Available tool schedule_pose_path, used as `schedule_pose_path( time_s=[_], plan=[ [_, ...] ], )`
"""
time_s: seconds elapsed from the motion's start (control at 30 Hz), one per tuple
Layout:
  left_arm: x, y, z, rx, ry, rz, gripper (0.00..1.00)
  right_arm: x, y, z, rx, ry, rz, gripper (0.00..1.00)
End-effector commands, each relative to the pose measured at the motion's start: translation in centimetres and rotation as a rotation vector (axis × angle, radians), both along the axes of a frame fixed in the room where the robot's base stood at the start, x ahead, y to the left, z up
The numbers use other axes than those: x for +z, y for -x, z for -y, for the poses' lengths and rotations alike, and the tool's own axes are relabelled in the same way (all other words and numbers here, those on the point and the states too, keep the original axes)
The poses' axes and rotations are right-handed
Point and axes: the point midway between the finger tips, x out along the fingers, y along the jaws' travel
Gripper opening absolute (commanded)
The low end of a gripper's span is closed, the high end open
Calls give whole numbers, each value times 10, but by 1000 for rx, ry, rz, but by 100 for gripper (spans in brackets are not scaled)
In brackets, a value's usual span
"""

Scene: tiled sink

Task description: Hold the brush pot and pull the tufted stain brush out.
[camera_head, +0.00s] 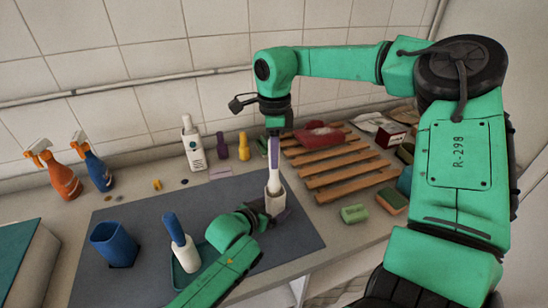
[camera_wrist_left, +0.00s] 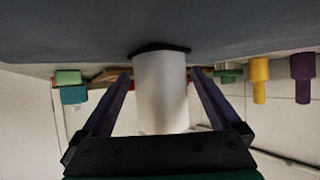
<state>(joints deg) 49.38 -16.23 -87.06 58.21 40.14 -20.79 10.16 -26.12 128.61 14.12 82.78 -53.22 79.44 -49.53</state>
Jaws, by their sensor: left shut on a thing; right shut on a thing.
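The white brush pot (camera_head: 275,202) stands on the grey mat, right of the middle. It also fills the middle of the left wrist view (camera_wrist_left: 160,92). My left gripper (camera_head: 268,214) is shut around the pot, with one dark finger on each side in the wrist view. The tufted stain brush (camera_head: 274,170), with a purple and white handle, rises upright from the pot's mouth. My right gripper (camera_head: 274,134) comes from above and is shut on the top of the handle. The brush's lower end is hidden in the pot, so its tufts do not show.
Spray bottles (camera_head: 62,178) stand at the back left. A wooden rack (camera_head: 340,170) and sponges (camera_head: 355,213) lie right.

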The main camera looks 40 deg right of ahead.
Motion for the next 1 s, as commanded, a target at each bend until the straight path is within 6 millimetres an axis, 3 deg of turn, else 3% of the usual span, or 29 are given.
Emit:
schedule_pose_path(
  time_s=[0.47,0.5,0.8,1.0],
  plan=[
    [0,0,0,-1,1,0,42,0,0,0,0,1,1,0],
    [0,0,0,-1,1,0,100,0,0,0,0,1,1,0],
    [1,1,-2,-1,1,0,100,0,0,0,0,1,1,0],
    [12,7,-24,0,1,-1,100,0,0,0,0,1,1,0]
  ],
)
